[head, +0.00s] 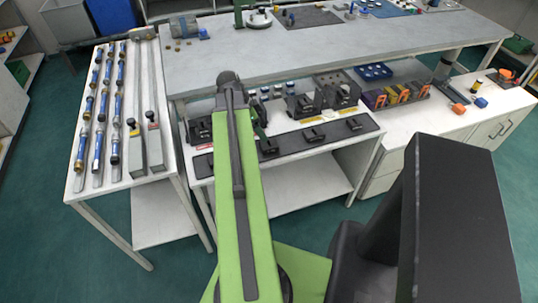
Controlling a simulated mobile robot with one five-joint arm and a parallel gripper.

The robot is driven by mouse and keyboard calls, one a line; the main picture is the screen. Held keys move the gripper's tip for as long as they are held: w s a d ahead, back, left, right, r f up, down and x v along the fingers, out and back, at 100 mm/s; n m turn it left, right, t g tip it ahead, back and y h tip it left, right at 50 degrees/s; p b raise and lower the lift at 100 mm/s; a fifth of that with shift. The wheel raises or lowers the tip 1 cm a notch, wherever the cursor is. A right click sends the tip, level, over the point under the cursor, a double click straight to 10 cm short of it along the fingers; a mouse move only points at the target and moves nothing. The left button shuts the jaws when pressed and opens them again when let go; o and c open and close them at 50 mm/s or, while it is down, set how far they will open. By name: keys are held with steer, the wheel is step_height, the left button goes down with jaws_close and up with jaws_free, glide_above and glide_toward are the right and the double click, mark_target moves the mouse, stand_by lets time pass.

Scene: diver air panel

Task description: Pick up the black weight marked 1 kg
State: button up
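Several black blocks that look like weights stand on the low white table in the middle of the head view. A row of them is on a dark mat (333,131), with one black block (268,147) just right of my arm, another black block (313,134) in the middle, and another black block (354,123) at the right. More black blocks (200,130) show left of my arm. The markings are too small to read, so I cannot tell which is 1 kg. My green arm reaches over this table and covers part of it. My gripper is not visible.
Black trays (339,89) stand behind the row. A left table (162,160) holds blue cylinders (115,148) and grey bars. A grey bench (330,45) runs behind. A white cabinet (445,130) at right carries orange and blue items. Green floor is open in front.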

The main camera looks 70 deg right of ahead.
steer(key=b, duration=0.3)
glide_above(268, 144)
steer(key=w, duration=0.2)
steer(key=f, duration=0.4)
steer(key=shift+s+a+f, duration=0.1)
steer(key=shift+a, duration=0.3)
steer(key=shift+s+f, duration=0.1)
steer(key=b+x, duration=0.4)
steer(key=x, duration=0.1)
steer(key=shift+a+f+b, duration=0.2)
steer(key=shift+b, duration=0.2)
steer(key=shift+r, duration=0.2)
steer(key=shift+c, duration=0.3)
jaws_close()
